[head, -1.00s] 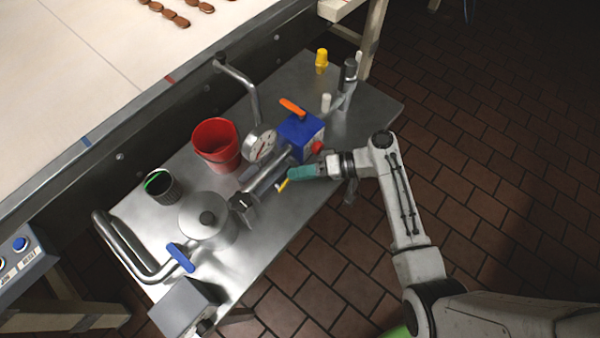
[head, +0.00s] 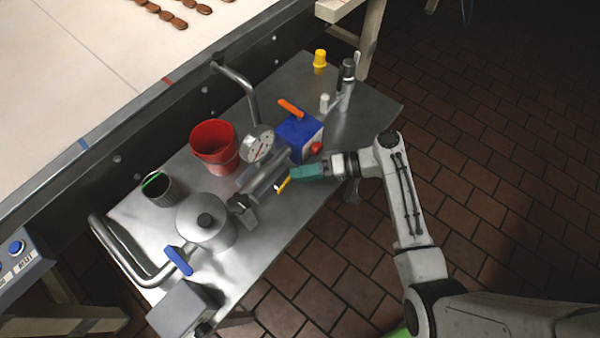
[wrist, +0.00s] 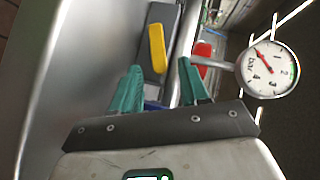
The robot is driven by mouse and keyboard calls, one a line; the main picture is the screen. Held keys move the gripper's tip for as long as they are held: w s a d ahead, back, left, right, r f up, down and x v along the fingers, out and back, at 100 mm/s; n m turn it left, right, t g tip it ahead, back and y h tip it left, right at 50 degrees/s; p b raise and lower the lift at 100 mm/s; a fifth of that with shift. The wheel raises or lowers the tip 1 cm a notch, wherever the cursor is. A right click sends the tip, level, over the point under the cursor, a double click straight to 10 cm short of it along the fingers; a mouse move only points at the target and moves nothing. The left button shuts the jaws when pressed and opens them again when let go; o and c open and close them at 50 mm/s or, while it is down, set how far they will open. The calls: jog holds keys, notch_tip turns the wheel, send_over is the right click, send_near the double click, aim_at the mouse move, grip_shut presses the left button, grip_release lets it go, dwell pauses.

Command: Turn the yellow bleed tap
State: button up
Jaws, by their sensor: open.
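The yellow bleed tap (head: 284,184) is a small yellow lever on the near side of the grey metal pipework on the steel table. In the wrist view the yellow lever (wrist: 157,48) stands just beyond the fingertips, roughly in line with the gap between them. My gripper (head: 293,172) has teal fingers and reaches in from the right, its tips close beside the lever. In the wrist view my gripper (wrist: 158,78) is open, with nothing seen between its fingers. Whether a finger touches the lever I cannot tell.
A pressure gauge (head: 257,145) and a blue box (head: 297,138) with an orange handle are close to the tap. A red bucket (head: 214,148), a dark cup (head: 160,188) and a lidded pot (head: 205,225) with a blue lever stand farther left. Tiled floor is clear at right.

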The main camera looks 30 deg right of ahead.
jog(key=b+v, duration=0.1)
jog(key=v, duration=0.8)
jog(key=shift+s+d+r+b, duration=0.1)
jog(key=shift+s+d+b, duration=0.1)
jog(key=shift+d+b, duration=0.1)
